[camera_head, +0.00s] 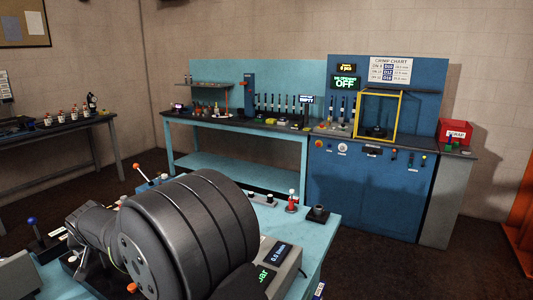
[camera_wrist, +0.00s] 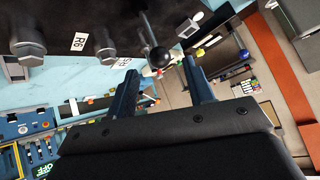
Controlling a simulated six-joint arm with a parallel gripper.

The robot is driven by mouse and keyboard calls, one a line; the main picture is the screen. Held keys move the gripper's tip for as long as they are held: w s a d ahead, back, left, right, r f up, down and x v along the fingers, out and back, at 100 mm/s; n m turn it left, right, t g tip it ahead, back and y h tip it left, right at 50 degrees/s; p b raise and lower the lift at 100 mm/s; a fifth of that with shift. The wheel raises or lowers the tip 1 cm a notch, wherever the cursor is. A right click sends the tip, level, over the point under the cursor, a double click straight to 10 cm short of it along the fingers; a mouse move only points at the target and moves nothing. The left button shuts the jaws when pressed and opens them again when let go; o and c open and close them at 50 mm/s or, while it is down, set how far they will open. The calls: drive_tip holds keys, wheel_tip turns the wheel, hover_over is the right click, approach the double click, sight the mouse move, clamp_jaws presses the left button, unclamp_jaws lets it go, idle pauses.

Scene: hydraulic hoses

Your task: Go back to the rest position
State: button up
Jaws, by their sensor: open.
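My gripper (camera_wrist: 159,68) shows in the wrist view with its two dark blue fingers apart. A lever with a black ball knob (camera_wrist: 158,56) appears between the fingertips in the picture, and no finger visibly touches it. I cannot tell how far beyond the fingers the knob is. The gripper holds nothing that I can see. In the head view my dark arm fills the lower middle, and the fingers cannot be made out there.
A dark block with bolts and an R6 label (camera_wrist: 79,41) lies close along the wrist view's top. A light blue bench (camera_head: 322,232) surrounds the arm. A blue-knobbed lever (camera_head: 38,231) stands at left. The back bench holds a yellow frame (camera_head: 401,112) and red box (camera_head: 454,130). Floor between benches is clear.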

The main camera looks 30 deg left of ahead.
drive_tip(key=x, duration=0.8)
drive_tip(key=shift+r, duration=0.15)
drive_tip(key=shift+a+f+n+h, duration=0.15)
drive_tip(key=shift+a+f+h, duration=0.15)
drive_tip(key=shift+a+h, duration=0.6)
drive_tip(key=shift+a+f+n+h, duration=0.15)
drive_tip(key=shift+a+f+h, duration=0.15)
drive_tip(key=shift+h, duration=1.1)
drive_tip(key=shift+r, duration=0.3)
drive_tip(key=v, duration=1.3)
drive_tip(key=shift+r, duration=0.35)
drive_tip(key=shift+o, duration=0.4)
drive_tip(key=shift+s, duration=0.1)
